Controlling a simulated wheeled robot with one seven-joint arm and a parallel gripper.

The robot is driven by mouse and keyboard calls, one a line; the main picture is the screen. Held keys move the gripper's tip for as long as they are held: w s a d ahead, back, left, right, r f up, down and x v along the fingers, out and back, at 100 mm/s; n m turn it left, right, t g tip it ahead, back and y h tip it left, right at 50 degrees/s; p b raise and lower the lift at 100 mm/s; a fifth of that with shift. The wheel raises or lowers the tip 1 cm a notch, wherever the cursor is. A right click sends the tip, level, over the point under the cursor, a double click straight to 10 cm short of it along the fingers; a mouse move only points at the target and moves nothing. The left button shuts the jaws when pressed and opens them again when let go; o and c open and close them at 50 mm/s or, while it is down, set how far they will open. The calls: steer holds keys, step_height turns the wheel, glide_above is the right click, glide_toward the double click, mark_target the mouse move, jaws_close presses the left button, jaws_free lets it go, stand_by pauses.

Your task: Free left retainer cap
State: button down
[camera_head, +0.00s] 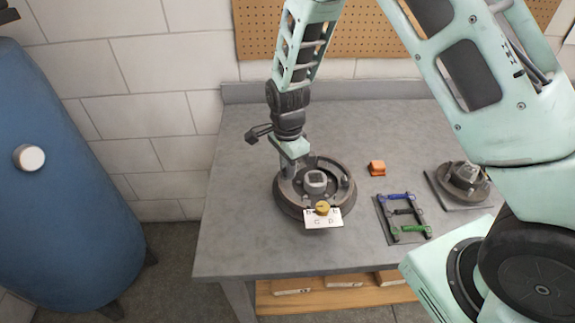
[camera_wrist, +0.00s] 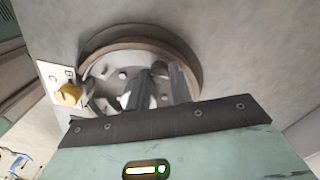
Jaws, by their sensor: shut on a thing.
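A round brake-drum-like assembly (camera_head: 343,205) lies on the grey bench, with a dark rim and a grey hub in its middle. It also fills the upper middle of the wrist view (camera_wrist: 190,57). My gripper (camera_head: 289,172) points down over the assembly's upper left side. In the wrist view its two dark fingers (camera_wrist: 158,84) reach into the assembly, around a small round retainer cap (camera_wrist: 160,68). The fingers hide much of this cap, and my gripper hides it in the head view. Whether the cap is still seated cannot be told.
A yellow knob (camera_head: 322,207) on a white lettered card (camera_head: 324,220) sits at the assembly's front edge. To the right are an orange block (camera_head: 377,167), a tray with blue and green parts (camera_head: 380,215) and a second round part (camera_head: 465,178). The bench's left side is clear.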

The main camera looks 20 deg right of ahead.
steer(key=n, duration=0.8)
steer(key=shift+n+b, duration=0.3)
steer(key=n, duration=0.4)
steer(key=shift+n, duration=0.3)
steer(key=n, duration=0.4)
steer(key=shift+w, duration=0.1)
steer(key=shift+a, duration=0.1)
steer(key=c, duration=1.3)
jaws_free()
steer(key=shift+o, duration=0.2)
steer(key=shift+r, duration=0.1)
